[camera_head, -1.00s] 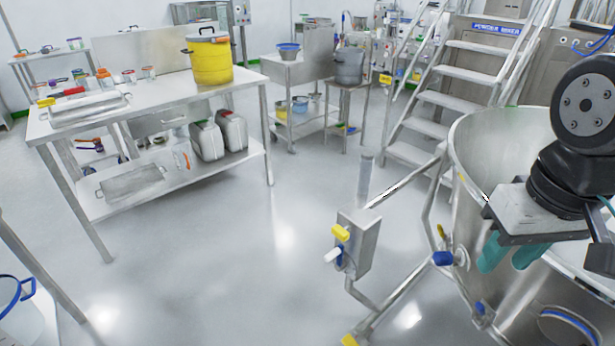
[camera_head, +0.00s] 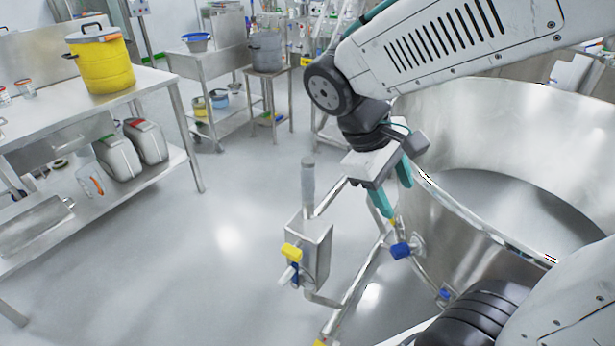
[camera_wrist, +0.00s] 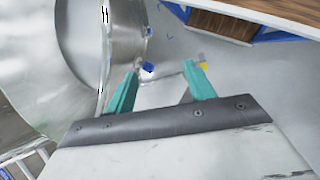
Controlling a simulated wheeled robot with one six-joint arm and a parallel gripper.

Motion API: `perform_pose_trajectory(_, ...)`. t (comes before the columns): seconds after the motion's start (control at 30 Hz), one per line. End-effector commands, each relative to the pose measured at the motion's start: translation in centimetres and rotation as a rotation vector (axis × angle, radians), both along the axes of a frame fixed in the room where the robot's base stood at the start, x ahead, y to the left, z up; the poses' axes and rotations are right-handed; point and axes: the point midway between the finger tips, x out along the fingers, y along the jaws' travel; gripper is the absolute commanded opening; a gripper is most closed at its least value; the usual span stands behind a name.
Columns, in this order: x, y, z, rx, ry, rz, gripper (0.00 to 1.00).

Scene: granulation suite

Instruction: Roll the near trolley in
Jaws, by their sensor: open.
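A large round steel bowl (camera_head: 480,120) fills the right of the head view, open at the top. A tubular frame (camera_head: 362,280) runs beside it and carries a steel box (camera_head: 312,250) with a yellow knob and an upright grey grip (camera_head: 308,180). I take this bowl and frame to be the near trolley; its wheels are out of view. My gripper (camera_head: 392,195) points down beside the bowl's left rim, right of the grey grip. Its teal fingers are apart with nothing between them. The wrist view shows the open fingers (camera_wrist: 162,75) and the bowl's curved wall (camera_wrist: 100,40).
A steel table (camera_head: 150,85) with a yellow drum (camera_head: 100,62) stands at left, white canisters (camera_head: 130,145) on its lower shelf. A smaller steel cart (camera_head: 210,65) with a blue bowl and a stand with a grey pot (camera_head: 266,52) are behind. The floor (camera_head: 225,250) between is clear.

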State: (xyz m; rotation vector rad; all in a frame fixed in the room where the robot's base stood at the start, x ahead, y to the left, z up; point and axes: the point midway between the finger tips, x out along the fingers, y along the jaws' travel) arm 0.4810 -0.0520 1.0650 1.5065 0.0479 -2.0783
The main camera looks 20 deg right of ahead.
Motion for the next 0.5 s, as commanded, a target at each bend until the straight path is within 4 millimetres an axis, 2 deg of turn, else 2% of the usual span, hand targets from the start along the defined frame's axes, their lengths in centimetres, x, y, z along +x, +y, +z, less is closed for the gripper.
perform_pose_trajectory(0.27, 7.0, 1.6, -4.0, -0.346, 0.296, 0.386, 0.54)
perform_pose_trajectory(0.37, 9.6, 3.0, -5.8, -0.475, 0.386, 0.528, 0.54)
perform_pose_trajectory(0.5, 13.0, 5.7, -8.9, -0.658, 0.499, 0.731, 0.54)
